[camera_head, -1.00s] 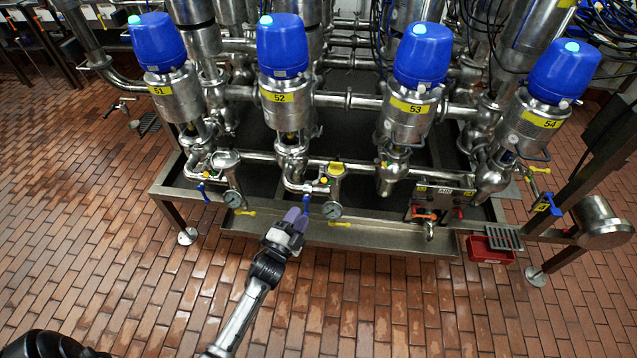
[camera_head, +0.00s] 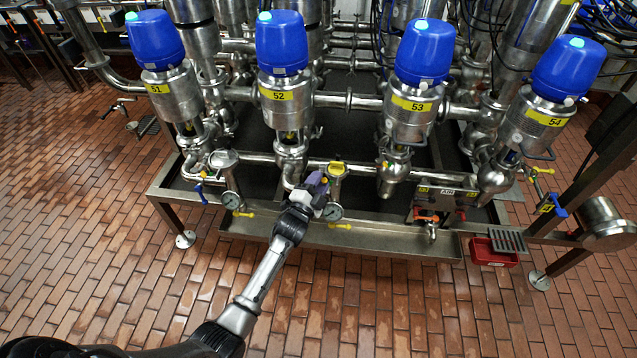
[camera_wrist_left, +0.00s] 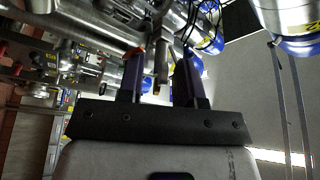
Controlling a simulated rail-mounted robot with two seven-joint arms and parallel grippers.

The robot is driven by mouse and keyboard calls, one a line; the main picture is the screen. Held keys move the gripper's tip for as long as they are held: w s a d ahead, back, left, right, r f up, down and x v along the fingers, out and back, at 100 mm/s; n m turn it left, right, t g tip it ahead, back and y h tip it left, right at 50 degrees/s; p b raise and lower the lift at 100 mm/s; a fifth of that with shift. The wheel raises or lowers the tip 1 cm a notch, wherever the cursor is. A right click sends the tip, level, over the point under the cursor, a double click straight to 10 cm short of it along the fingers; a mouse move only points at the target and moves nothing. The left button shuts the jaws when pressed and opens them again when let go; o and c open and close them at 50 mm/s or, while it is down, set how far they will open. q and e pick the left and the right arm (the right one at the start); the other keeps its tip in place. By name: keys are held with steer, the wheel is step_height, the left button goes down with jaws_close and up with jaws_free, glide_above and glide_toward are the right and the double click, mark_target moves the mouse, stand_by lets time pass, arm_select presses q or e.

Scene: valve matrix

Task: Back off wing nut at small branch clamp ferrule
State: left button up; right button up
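My left gripper (camera_head: 318,184) reaches up to the small branch pipe below valve 52 (camera_head: 285,97), just left of the gauge (camera_head: 332,211). It hides the fittings there, so I cannot make out the wing nut or its clamp in the head view. In the left wrist view the two purple fingers (camera_wrist_left: 160,82) stand apart. A narrow metal piece (camera_wrist_left: 161,66) shows in the gap between them; I cannot tell whether it is the wing nut or whether a finger touches it. An orange part (camera_wrist_left: 133,53) shows at the left finger's tip. My right gripper is not in view.
Valves 51 (camera_head: 170,95), 53 (camera_head: 411,107) and 54 (camera_head: 536,123) stand in the same row. A yellow-capped fitting (camera_head: 337,168) is close right of the gripper. The steel tray edge (camera_head: 380,240) runs below. A red bin (camera_head: 490,253) sits at the right.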

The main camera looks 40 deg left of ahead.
arm_select(q)
steer(key=shift+c, duration=0.2)
jaws_close()
stand_by(0.3)
